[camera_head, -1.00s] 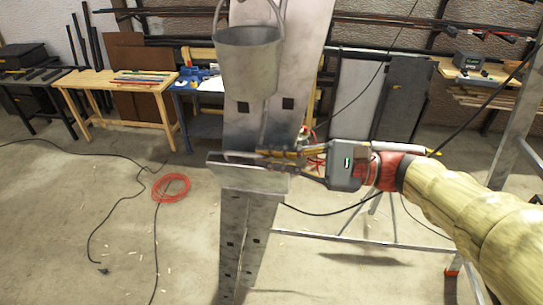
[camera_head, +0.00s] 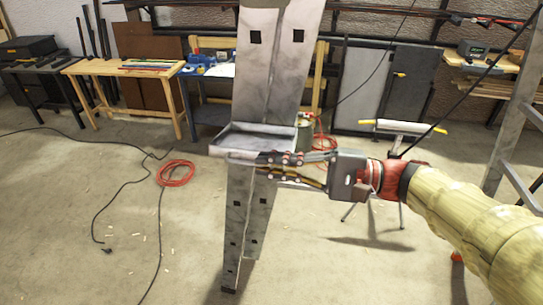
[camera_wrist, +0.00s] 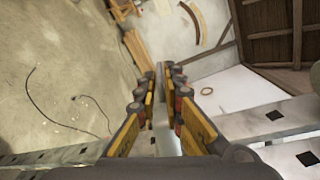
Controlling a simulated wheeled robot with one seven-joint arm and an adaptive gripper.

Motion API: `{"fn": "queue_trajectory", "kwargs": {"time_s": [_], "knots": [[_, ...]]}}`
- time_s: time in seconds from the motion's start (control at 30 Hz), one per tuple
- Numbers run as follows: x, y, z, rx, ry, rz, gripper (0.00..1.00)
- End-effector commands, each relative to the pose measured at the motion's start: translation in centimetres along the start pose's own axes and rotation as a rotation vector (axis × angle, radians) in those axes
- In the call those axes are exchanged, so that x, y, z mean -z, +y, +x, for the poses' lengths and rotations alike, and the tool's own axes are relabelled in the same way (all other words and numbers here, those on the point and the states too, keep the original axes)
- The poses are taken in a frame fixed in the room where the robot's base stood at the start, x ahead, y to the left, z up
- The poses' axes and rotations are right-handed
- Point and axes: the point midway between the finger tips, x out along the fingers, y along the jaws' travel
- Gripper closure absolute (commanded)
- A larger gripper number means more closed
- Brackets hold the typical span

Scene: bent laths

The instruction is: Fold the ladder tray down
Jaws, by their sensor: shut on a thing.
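The ladder tray (camera_head: 262,133) is a shallow grey metal tray with a low raised rim. It sticks out from the ladder (camera_head: 270,85), whose grey rails have dark square holes, and looks nearly level in the head view. My gripper (camera_head: 268,163) comes in from the right, at the tray's lower right edge, with its fingers closed on it. In the wrist view my gripper's fingers (camera_wrist: 163,75) stand on both sides of a thin grey strip, which appears to be the tray edge (camera_wrist: 160,125). The fingers hide part of the tray's underside and side.
A red cable coil (camera_head: 175,173) and black cables lie on the floor at left. Workbenches (camera_head: 125,68) line the back wall. A metal frame (camera_head: 515,150) stands at right, near my arm. Floor left of the ladder is mostly clear.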

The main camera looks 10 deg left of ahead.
Motion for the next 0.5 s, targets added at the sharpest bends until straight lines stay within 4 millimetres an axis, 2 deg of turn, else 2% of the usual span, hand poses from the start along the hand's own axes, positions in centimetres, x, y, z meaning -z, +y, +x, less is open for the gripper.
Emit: {"fn": "queue_trajectory", "kwargs": {"time_s": [0.03, 0.2, 0.5], "knots": [[0.2, 1.1, 0.0, -0.001, 0.000, 0.008, 1.00], [0.5, 2.7, 0.0, -0.002, 0.001, 0.010, 1.00], [0.9, 4.1, 0.0, -0.002, 0.002, 0.011, 1.00]]}}
